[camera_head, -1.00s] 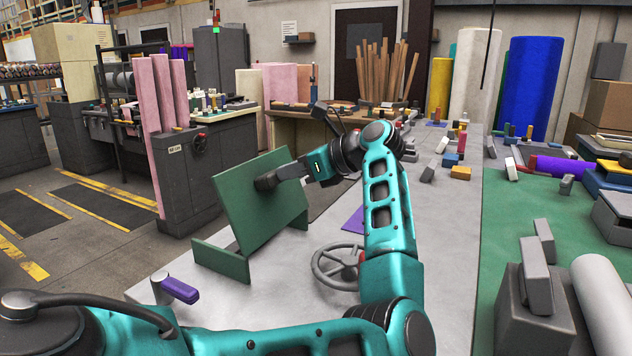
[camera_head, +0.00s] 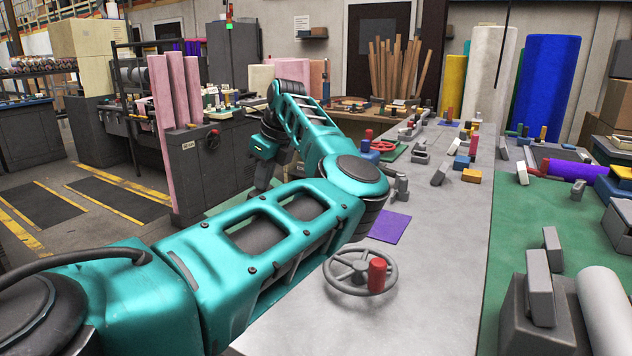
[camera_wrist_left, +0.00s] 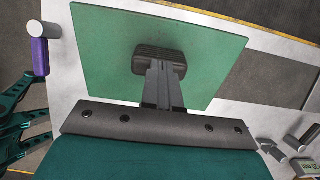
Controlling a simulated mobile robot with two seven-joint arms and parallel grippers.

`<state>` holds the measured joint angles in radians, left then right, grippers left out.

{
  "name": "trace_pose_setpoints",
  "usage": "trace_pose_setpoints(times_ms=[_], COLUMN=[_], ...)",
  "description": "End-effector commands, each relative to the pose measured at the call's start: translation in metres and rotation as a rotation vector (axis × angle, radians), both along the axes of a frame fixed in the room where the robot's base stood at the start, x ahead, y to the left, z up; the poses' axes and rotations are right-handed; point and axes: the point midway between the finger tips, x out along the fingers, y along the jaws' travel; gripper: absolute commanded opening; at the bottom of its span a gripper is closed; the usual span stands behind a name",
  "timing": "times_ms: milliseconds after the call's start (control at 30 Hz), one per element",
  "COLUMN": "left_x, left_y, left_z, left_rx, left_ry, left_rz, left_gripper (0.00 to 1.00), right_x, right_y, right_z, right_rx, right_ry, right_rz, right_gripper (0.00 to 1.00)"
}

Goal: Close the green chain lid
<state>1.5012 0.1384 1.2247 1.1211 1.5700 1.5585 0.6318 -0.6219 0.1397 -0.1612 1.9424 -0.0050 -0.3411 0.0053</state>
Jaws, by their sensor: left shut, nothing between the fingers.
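The green lid (camera_wrist_left: 105,60) fills the upper middle of the left wrist view as a flat panel. In the head view my own arm hides most of it; a strip of green shows beside the arm, and no panel stands upright there. My left gripper (camera_head: 262,183) points down over this spot in the head view. In the left wrist view its shut, empty fingertips (camera_wrist_left: 160,62) are over the lid's face and seem to touch or nearly touch it. My right gripper is not in view.
A grey handwheel with a red knob (camera_head: 376,275) stands on the grey table (camera_head: 440,255), near my left arm. A purple sheet (camera_head: 390,227) and several small blocks lie farther back. A purple block (camera_wrist_left: 39,57) is beside the lid in the left wrist view.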

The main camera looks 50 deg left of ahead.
Motion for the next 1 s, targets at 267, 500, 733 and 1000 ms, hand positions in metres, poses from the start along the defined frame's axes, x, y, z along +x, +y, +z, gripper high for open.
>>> trace_pose_setpoints(times_ms=[267,500,733,1000], left_x=[-0.007,-0.01,-0.01,-0.014], left_y=[0.021,0.031,0.033,0.033], left_z=[-0.022,-0.034,-0.035,-0.014], left_rx=[-0.137,-0.133,-0.131,-0.13], left_ry=[-0.041,-0.04,-0.04,-0.042], left_rz=[0.0,0.0,0.0,0.002], left_gripper=[0.0,0.0,0.0,0.0], right_x=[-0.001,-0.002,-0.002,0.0], right_y=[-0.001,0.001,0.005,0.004], right_z=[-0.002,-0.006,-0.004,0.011], right_rx=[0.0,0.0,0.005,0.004], right_ry=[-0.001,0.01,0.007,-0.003], right_rz=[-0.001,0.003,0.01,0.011], right_gripper=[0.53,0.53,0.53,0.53])
